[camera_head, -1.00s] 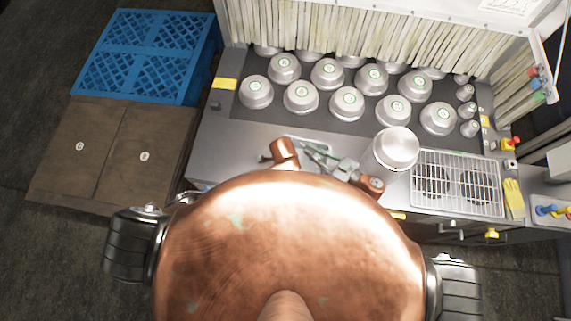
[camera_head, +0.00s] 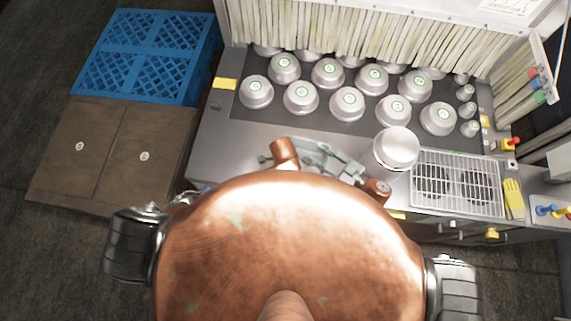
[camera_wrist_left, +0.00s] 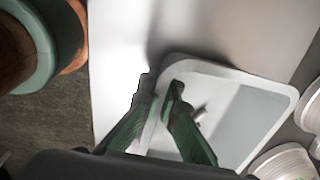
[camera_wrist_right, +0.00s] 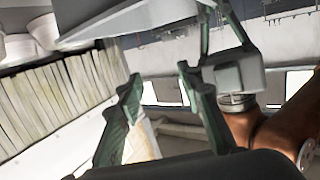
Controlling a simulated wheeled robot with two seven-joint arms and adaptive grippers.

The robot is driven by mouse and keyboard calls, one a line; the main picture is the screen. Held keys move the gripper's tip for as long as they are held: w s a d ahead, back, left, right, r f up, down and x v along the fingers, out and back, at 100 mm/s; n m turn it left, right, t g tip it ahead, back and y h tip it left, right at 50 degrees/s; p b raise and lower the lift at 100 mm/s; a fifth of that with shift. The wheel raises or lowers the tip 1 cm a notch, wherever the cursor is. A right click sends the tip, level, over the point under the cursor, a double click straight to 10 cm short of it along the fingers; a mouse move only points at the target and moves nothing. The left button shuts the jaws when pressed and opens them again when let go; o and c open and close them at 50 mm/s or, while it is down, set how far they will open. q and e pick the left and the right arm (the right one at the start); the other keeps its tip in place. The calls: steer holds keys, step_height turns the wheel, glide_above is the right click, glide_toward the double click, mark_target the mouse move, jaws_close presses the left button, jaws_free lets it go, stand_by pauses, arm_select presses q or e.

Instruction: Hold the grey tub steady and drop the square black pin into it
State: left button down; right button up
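The grey tub (camera_wrist_left: 252,115) has a pale rim and rounded corners and stands on the grey worktop in the left wrist view. My left gripper (camera_wrist_left: 163,85) is shut on the tub's near wall, one green finger inside and one outside. A small dark shape (camera_wrist_left: 200,112) shows inside the tub beside the inner finger; I cannot tell whether it is the square black pin or a shadow. My right gripper (camera_wrist_right: 158,82) is open, with nothing visible between its fingers. It shows small in the head view (camera_head: 342,160), close to the left gripper.
Several silver pans (camera_head: 347,103) stand on the dark area behind. One larger silver pan (camera_head: 397,147) stands close to the right gripper. A wire grille (camera_head: 457,183) and a yellow glove-like item (camera_head: 513,198) lie at right. Blue pallet (camera_head: 146,57) and brown boards (camera_head: 107,152) are at left.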

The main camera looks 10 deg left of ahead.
steer(key=v, duration=0.9)
steer(key=shift+s+d, duration=0.15)
steer(key=shift+d, duration=0.1)
stand_by(0.6)
arm_select(q)
steer(key=c, duration=2.1)
jaws_free()
steer(key=shift+r, duration=0.1)
steer(key=r, duration=0.8)
steer(key=s+r, duration=0.1)
steer(key=r, duration=0.2)
steer(key=shift+s+r, duration=0.1)
steer(key=shift+r, duration=0.3)
